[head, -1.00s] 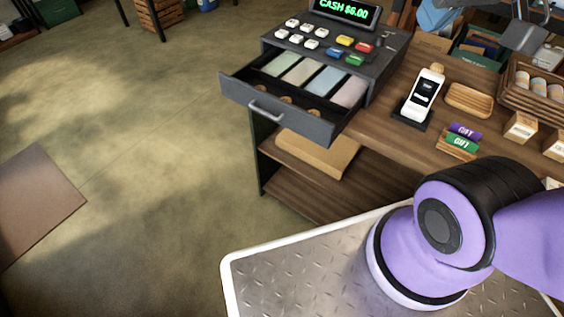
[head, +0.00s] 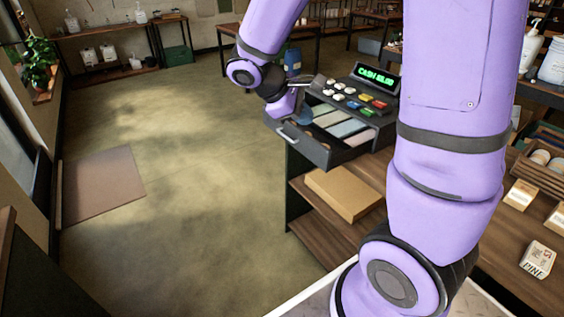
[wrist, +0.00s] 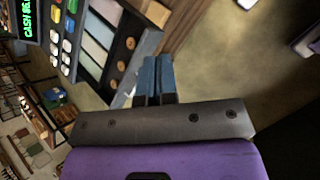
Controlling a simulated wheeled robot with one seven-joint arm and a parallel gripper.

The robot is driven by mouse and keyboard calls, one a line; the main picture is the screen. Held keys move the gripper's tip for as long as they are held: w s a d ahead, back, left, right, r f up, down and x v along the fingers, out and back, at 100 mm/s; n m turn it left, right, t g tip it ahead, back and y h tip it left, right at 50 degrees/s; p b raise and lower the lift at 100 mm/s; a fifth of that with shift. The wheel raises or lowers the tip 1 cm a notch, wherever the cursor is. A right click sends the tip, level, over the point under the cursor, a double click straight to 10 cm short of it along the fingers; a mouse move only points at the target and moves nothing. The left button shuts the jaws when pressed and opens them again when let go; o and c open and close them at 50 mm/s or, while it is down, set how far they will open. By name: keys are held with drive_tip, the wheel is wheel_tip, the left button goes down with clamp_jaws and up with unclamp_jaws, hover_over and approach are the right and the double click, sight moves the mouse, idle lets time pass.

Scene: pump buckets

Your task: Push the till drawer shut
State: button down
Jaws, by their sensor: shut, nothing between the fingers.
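The grey till (head: 375,92) stands on the wooden counter with its green display lit. Its drawer (head: 305,150) is pulled out, showing banknote slots and round coin cups. In the wrist view the drawer front (wrist: 136,62) runs diagonally, its silver handle (wrist: 130,92) partly hidden by my gripper. My gripper (head: 302,112) is at the drawer's left end, above and beside its front. The wrist view shows its blue fingers (wrist: 156,60) shut and empty, on the outer side of the drawer front. I cannot tell whether they touch it.
A cardboard box (head: 345,192) lies on the shelf below the counter. My arm hides the middle of the counter. Boxes (head: 521,194) and a wooden crate (head: 540,165) stand at the right.

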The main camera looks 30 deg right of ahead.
drive_tip(key=w+d+f+n+h, duration=0.1)
drive_tip(key=w+f+n+h, duration=0.5)
drive_tip(key=f, duration=0.5)
drive_tip(key=n+t, duration=0.3)
drive_tip(key=n, duration=0.2)
approach(313, 151)
drive_tip(key=shift+h, duration=0.3)
drive_tip(key=x, duration=0.6)
drive_tip(key=shift+w+f, duration=0.15)
drive_tip(key=shift+f, duration=0.1)
drive_tip(key=shift+w+d, duration=0.15)
drive_tip(key=shift+d, duration=5.2)
drive_tip(key=shift+w+d, duration=0.15)
drive_tip(key=shift+d, duration=5.25)
drive_tip(key=shift+s+a, duration=0.2)
drive_tip(key=shift+a, duration=6.9)
